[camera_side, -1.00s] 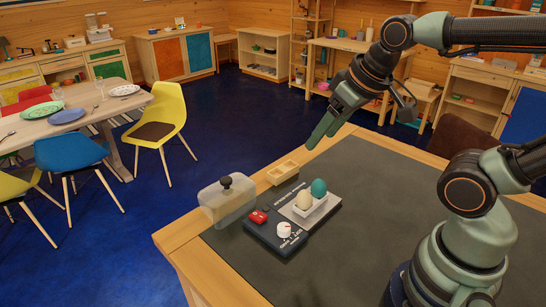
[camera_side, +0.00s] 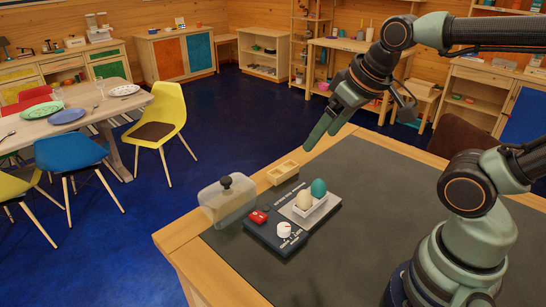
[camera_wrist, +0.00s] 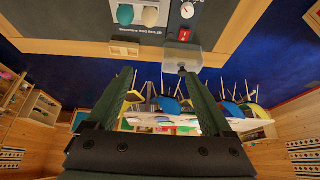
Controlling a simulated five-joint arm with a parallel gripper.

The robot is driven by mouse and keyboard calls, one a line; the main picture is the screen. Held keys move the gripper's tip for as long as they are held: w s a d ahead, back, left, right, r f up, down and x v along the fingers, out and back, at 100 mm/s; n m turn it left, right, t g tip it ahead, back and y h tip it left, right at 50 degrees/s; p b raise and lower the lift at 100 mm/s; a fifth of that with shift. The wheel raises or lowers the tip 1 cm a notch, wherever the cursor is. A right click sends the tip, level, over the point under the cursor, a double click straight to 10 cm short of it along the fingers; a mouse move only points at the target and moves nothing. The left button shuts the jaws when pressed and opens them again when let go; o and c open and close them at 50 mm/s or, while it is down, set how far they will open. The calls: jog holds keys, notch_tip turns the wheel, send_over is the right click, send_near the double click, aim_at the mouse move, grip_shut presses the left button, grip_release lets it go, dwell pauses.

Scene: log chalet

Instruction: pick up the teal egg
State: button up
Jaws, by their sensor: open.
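The teal egg (camera_side: 319,188) stands in a white holder on the dark egg boiler (camera_side: 268,237), beside a cream egg (camera_side: 304,200). In the wrist view the teal egg (camera_wrist: 125,14) is at the top, left of the cream egg (camera_wrist: 150,16). My gripper (camera_side: 327,133) is open and empty, held above and behind the egg boiler, apart from both eggs. Its two green fingers stand wide apart in the wrist view (camera_wrist: 163,85).
A clear lid with a black knob (camera_side: 226,197) stands at the table's left edge. A small wooden box (camera_side: 283,173) sits behind the boiler. The dark table mat (camera_side: 390,190) is mostly bare to the right of the boiler.

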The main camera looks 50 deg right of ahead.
jog(key=n+g, duration=0.6)
jog(key=n, duration=1.6)
send_near(319, 184)
jog(key=f, duration=0.7)
jog(key=d+f, duration=0.1)
jog(key=f, duration=0.2)
jog(key=shift+w+f, duration=0.15)
jog(key=shift+f, duration=0.25)
jog(key=shift+c, duration=0.3)
jog(key=c, duration=0.8)
